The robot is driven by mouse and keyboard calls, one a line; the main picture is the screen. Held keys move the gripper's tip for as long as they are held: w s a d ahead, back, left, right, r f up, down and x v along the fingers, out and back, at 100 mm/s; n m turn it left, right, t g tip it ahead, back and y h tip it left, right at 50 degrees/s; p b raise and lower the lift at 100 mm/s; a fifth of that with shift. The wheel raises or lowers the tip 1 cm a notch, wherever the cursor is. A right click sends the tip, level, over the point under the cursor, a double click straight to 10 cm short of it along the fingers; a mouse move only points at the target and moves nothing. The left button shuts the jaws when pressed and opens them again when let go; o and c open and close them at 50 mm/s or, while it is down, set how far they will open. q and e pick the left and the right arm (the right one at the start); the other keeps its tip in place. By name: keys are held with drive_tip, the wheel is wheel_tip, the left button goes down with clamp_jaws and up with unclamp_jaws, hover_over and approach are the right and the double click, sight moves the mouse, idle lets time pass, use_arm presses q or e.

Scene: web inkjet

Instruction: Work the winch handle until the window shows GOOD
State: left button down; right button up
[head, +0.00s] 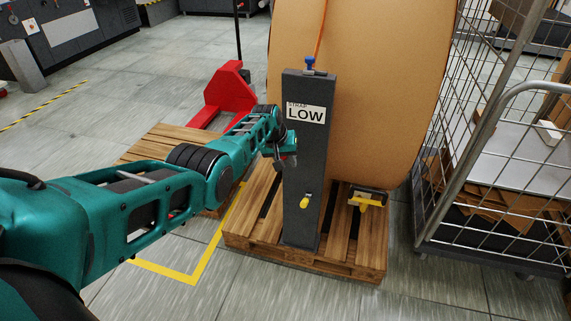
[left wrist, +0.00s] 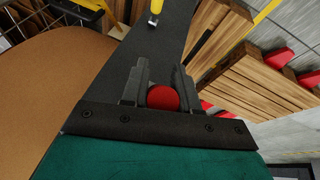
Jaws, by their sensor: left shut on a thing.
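A dark grey winch post (head: 304,165) stands upright on a wooden pallet. The window (head: 306,113) near its top reads LOW. My left gripper (head: 284,163) is at the post's left side, below the window. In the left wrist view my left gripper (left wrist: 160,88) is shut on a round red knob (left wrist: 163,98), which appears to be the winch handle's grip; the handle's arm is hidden. A yellow lever (head: 304,203) sits low on the post's front and also shows in the left wrist view (left wrist: 156,10). A blue knob (head: 310,62) tops the post. My right gripper is out of view.
A large brown paper roll (head: 365,90) stands right behind the post. A yellow-and-black fitting (head: 368,197) is by its base. The pallet (head: 255,242) extends around the post. A wire cage cart (head: 490,130) is at right, a red pallet truck (head: 222,95) behind left.

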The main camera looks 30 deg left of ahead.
use_arm(q)
drive_tip(key=shift+w+r, duration=0.1)
drive_tip(key=shift+r, duration=0.1)
idle(0.4)
drive_tip(key=c, duration=0.9)
unclamp_jaws()
drive_tip(key=shift+c, duration=0.2)
drive_tip(key=p+v, duration=0.5)
drive_tip(key=shift+a+r, duration=0.1)
drive_tip(key=shift+r, duration=0.45)
drive_tip(key=v, duration=0.6)
drive_tip(key=shift+r, duration=0.3)
drive_tip(key=shift+a, duration=0.1)
